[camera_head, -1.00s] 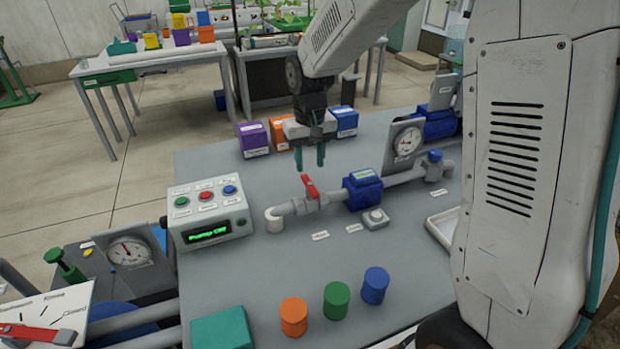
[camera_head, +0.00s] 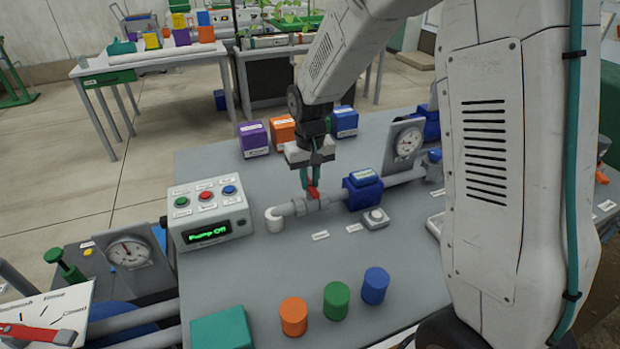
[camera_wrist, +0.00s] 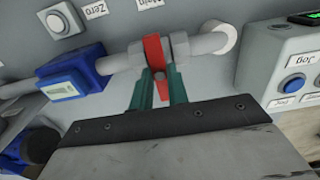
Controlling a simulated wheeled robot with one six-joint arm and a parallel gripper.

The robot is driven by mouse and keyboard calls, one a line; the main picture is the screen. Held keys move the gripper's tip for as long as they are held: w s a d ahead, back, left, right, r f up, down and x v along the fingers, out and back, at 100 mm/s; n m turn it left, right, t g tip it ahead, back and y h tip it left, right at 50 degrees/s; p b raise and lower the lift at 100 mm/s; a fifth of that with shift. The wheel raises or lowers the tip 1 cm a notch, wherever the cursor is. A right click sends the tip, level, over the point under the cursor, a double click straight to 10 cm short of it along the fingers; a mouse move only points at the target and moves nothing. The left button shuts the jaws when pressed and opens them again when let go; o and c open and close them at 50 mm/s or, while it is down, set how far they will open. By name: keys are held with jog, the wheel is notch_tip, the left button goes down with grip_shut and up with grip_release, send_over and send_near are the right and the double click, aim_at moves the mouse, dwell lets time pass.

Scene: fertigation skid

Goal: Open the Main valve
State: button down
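The valve with a red lever handle (camera_head: 314,193) sits on the grey pipe (camera_head: 283,210) on the bench, left of a blue flow meter body (camera_head: 362,189). The handle also shows in the wrist view (camera_wrist: 153,52), lying across the pipe and reaching back toward my gripper. My gripper (camera_head: 310,186) points down at the valve. In the wrist view its two teal fingers (camera_wrist: 160,84) stand close on either side of the handle's end and look shut on it. The fingers hide part of the handle in the head view.
A control box (camera_head: 208,212) with several buttons and a "Pump Off" display stands left of the valve. A gauge (camera_head: 405,143) stands behind the pipe. Orange (camera_head: 293,317), green (camera_head: 337,301) and blue (camera_head: 375,286) cylinders stand in front. Coloured boxes stand behind.

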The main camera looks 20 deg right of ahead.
jog(key=shift+n, duration=0.4)
jog(key=n, duration=1.7)
jog(key=shift+n, duration=0.3)
dwell(0.4)
jog(key=c, duration=1.4)
grip_release()
jog(key=shift+o, duration=0.2)
